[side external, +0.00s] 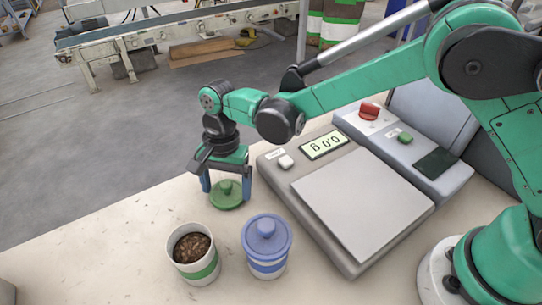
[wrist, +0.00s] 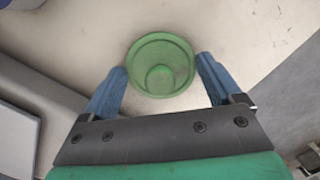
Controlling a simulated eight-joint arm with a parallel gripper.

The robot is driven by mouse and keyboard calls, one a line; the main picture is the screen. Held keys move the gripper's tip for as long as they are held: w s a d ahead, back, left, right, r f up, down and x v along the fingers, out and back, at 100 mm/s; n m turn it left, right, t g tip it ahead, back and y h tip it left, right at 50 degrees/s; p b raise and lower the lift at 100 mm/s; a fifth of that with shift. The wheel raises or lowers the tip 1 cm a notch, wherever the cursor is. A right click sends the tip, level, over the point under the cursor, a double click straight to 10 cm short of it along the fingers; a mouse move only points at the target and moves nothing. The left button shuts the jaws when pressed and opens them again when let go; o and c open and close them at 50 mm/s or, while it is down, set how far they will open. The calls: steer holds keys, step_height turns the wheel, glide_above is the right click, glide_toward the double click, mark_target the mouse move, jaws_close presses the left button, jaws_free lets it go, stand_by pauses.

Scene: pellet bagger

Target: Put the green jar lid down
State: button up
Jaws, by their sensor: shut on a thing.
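The green jar lid (side external: 227,201) is round with a knob on top. It also shows in the wrist view (wrist: 160,50), between the two blue fingertips. My gripper (side external: 227,187) points down and is shut on the lid, one finger on either side; it also shows in the wrist view (wrist: 164,67). The lid is level, at or close above the pale table; I cannot tell whether it touches. A white jar with a green band (side external: 201,272) stands open in front of it, with brown pellets inside.
A jar with a blue lid (side external: 266,240) stands right of the open jar. A scale (side external: 350,200) reading 0.0 g lies further right, with a control box (side external: 405,150) behind it. The table (side external: 120,245) is clear to the left.

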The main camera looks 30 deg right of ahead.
steer(key=o, duration=1)
steer(key=shift+f, duration=0.15)
step_height(320, 180, up, 12)
steer(key=w+d, duration=0.1)
steer(key=s+d+r+n+t, duration=0.3)
steer(key=d+r+n+t, duration=0.1)
steer(key=d, duration=0.6)
steer(key=s+d+f+n+t, duration=0.1)
steer(key=s+d, duration=0.1)
steer(key=d, duration=0.1)
steer(key=s+d+n+t, duration=0.2)
steer(key=s+d, duration=0.1)
steer(key=s+d+f+n+t+h, duration=0.1)
steer(key=s+d+n, duration=0.1)
steer(key=d, duration=0.2)
steer(key=shift+s+f, duration=0.15)
steer(key=shift+f, duration=0.2)
